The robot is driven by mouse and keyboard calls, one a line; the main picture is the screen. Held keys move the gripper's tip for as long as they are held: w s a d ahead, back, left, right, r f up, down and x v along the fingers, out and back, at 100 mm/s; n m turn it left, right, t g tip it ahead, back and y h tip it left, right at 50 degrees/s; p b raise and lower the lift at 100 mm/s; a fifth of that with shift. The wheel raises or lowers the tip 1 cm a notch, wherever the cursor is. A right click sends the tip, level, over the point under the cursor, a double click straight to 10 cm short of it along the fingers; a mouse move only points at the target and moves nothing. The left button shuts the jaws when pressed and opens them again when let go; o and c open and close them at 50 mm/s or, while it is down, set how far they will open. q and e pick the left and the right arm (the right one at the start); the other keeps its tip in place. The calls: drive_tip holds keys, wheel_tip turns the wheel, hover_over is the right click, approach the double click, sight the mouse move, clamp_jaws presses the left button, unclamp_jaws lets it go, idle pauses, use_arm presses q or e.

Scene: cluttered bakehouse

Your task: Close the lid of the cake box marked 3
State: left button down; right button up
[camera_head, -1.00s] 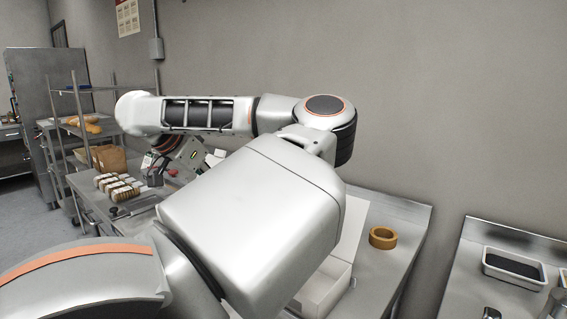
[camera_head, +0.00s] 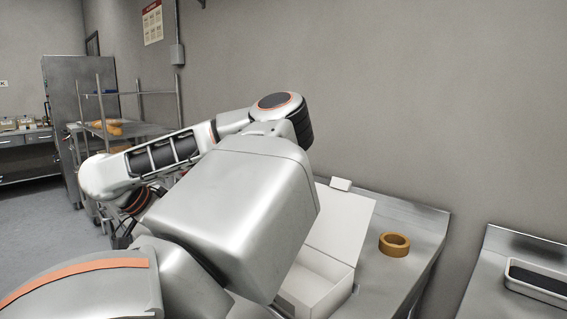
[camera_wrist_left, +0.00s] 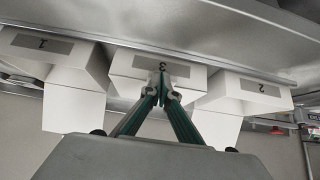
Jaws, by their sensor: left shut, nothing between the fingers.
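In the left wrist view, which looks upside down, three white boxes stand in a row along a metal counter edge. The box marked 3 (camera_wrist_left: 125,66) is in the middle, between the box marked 1 (camera_wrist_left: 85,62) and the box marked 2 (camera_wrist_left: 245,90). My left gripper (camera_wrist_left: 162,92) is shut and empty, its tips in front of the box marked 3; whether they touch it I cannot tell. Its lid is mostly hidden behind the fingers. In the head view, an open white box (camera_head: 338,275) has its lid (camera_head: 343,222) raised; its number does not show. My right gripper is not in view.
A yellow-brown ring (camera_head: 395,243) lies on the counter right of the open box. A second metal counter (camera_head: 485,270) with a dark-filled tray (camera_head: 538,290) is at the right. A rack with bread (camera_head: 108,127) stands at the back left. My left arm hides much of the counter.

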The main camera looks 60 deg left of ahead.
use_arm(q)
drive_tip(key=shift+s+d+f, duration=0.15)
drive_tip(key=shift+f, duration=0.45)
drive_tip(key=shift+d+f+b, duration=0.1)
drive_tip(key=shift+f+b, duration=0.2)
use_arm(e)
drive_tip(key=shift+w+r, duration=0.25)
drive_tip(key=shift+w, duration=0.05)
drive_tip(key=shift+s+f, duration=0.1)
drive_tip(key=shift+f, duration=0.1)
